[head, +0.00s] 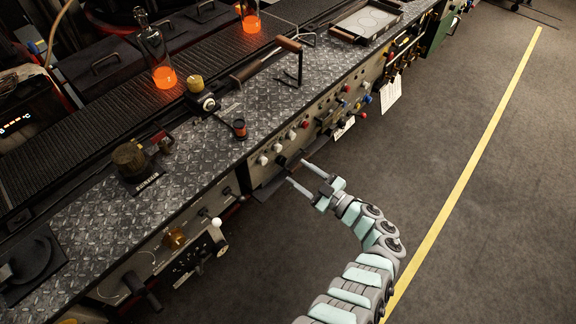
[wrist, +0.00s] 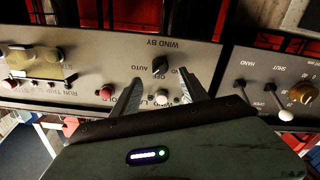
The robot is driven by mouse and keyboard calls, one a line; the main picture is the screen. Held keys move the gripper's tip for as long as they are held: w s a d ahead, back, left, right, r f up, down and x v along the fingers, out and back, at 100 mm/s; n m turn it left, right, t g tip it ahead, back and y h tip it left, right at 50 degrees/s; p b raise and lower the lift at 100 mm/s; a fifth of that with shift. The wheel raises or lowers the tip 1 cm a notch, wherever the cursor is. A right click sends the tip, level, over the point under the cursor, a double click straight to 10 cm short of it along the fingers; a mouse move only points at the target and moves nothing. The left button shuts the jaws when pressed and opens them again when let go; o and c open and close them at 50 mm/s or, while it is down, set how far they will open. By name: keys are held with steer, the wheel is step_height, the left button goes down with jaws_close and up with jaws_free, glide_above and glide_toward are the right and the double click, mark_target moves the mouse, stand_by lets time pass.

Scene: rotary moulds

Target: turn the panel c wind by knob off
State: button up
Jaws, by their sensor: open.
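The wind by knob (wrist: 159,65) is a black rotary knob on a pale grey panel (wrist: 205,55) in the wrist view. The panel lettering appears upside down, with WIND BY above the knob, AUTO to its left and OFF to its right. I cannot tell which mark the knob points at. My gripper (wrist: 158,78) is open, its two fingers on either side of the space just in front of the knob. No contact shows. In the head view my gripper (head: 296,171) reaches the bench's front panel, fingers apart and empty.
A white knob (wrist: 163,97) and a red button (wrist: 106,93) sit close to my fingers. An orange knob (wrist: 304,93) is on the neighbouring panel to the right. The metal bench top (head: 225,160) overhangs the panels. The floor (head: 470,220) beside the bench is clear.

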mark_target(285, 163)
steer(key=b+x, duration=0.1)
steer(key=x, duration=0.4)
steer(key=shift+w+a, duration=0.1)
steer(key=shift+a, duration=0.05)
jaws_close()
stand_by(0.4)
